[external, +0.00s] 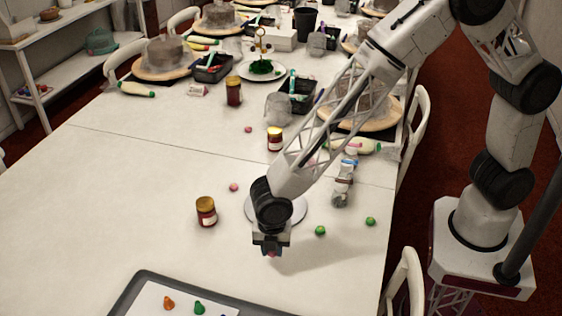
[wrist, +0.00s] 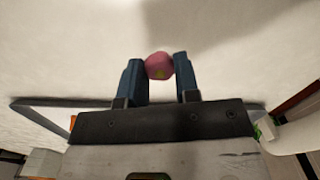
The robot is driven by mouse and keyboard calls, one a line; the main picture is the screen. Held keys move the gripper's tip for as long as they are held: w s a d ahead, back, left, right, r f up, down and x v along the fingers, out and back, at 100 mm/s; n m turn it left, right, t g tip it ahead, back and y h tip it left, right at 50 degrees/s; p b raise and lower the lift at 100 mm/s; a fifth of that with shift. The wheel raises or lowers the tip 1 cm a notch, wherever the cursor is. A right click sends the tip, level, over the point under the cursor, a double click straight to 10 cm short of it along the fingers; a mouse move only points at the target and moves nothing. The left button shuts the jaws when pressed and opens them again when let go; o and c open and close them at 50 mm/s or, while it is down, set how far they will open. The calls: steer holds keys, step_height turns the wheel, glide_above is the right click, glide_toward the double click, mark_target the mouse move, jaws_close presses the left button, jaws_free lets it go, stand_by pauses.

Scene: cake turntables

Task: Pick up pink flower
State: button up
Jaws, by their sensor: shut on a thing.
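The flower appears to be above the table, but the exact height is hard to tell.
A dark tray (external: 128,296) with orange (external: 168,303) and green (external: 199,307) pieces lies at the front. A jar (external: 206,212) stands left of my gripper. Green balls (external: 320,230) lie to the right, and a pink ball (external: 234,187) lies farther back. The front left table is clear.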

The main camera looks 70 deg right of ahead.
glide_above(292, 257)
steer(key=s, duration=0.1)
steer(key=shift+s+a+r, duration=0.2)
steer(key=shift+a+r, duration=0.1)
steer(key=shift+r, duration=0.05)
steer(key=shift+w, duration=0.15)
stand_by(0.9)
